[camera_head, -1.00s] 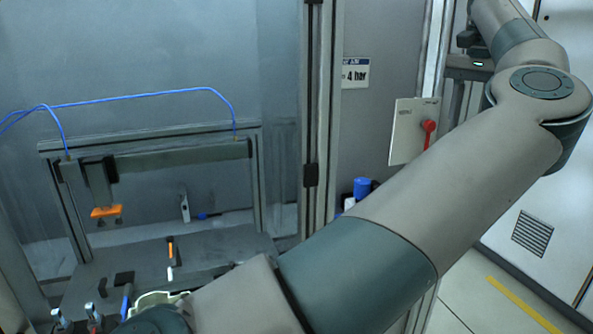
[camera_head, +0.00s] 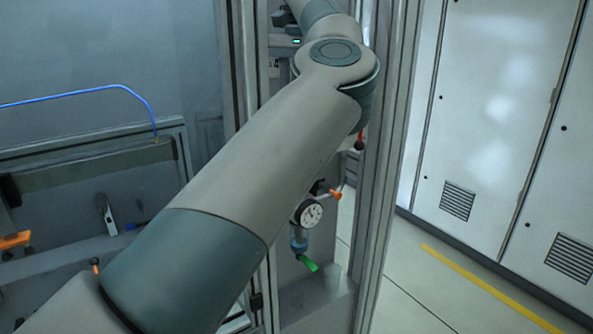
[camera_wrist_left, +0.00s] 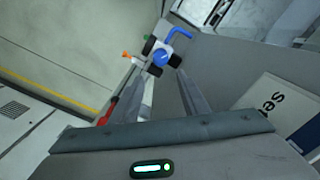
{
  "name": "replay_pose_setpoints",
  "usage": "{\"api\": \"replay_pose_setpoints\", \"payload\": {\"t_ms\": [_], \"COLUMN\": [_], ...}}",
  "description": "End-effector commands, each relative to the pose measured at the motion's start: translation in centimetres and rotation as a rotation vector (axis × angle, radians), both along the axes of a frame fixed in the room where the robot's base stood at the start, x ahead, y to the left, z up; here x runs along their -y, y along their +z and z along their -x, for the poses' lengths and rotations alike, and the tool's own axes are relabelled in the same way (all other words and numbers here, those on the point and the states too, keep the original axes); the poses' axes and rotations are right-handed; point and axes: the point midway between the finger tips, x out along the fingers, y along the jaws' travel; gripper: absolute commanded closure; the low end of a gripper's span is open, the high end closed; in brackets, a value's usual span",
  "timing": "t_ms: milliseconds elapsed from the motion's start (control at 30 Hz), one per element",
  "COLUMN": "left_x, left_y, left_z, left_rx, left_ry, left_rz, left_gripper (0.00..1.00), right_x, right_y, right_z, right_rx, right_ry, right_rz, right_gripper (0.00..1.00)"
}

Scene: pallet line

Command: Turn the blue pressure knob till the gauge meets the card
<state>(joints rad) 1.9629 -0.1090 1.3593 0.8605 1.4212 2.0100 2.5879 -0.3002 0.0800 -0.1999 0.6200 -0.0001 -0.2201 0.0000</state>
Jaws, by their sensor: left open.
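The blue pressure knob (camera_wrist_left: 160,57) shows in the left wrist view, beyond the fingers of my left gripper (camera_wrist_left: 168,88) and apart from them. That gripper is open and empty. My arm hides the knob in the head view. The round white-faced gauge (camera_head: 309,212) shows just below my arm there; its needle is too small to read. The white card (camera_wrist_left: 278,112) is partly in the left wrist view at the right, with only part of its lettering visible; it is hidden in the head view. My right gripper is not in view.
An orange handle (camera_head: 335,193) sits beside the gauge and a green lever (camera_head: 308,263) below it. A red handle (camera_head: 360,139) shows beside my arm. An aluminium post (camera_head: 374,230) stands right of the gauge. Floor before the white cabinets (camera_head: 482,120) is clear.

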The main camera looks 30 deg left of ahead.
Motion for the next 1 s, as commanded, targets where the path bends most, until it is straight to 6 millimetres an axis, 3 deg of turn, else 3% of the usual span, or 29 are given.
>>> {"api": "replay_pose_setpoints", "payload": {"t_ms": [367,567,1000], "left_x": [0.0,0.0,0.0], "left_y": [-3.2,-6.2,-13.7], "left_z": [0.0,0.1,0.1], "left_rx": [-0.003,-0.003,-0.003], "left_ry": [0.002,0.003,0.000], "left_rz": [-0.001,-0.001,0.001], "left_gripper": [0.59,0.59,0.59], "right_x": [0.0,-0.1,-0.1], "right_y": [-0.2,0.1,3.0], "right_z": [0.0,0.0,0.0], "right_rx": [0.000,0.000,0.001], "right_ry": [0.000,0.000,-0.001], "right_rz": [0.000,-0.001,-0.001], "right_gripper": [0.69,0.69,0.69]}}
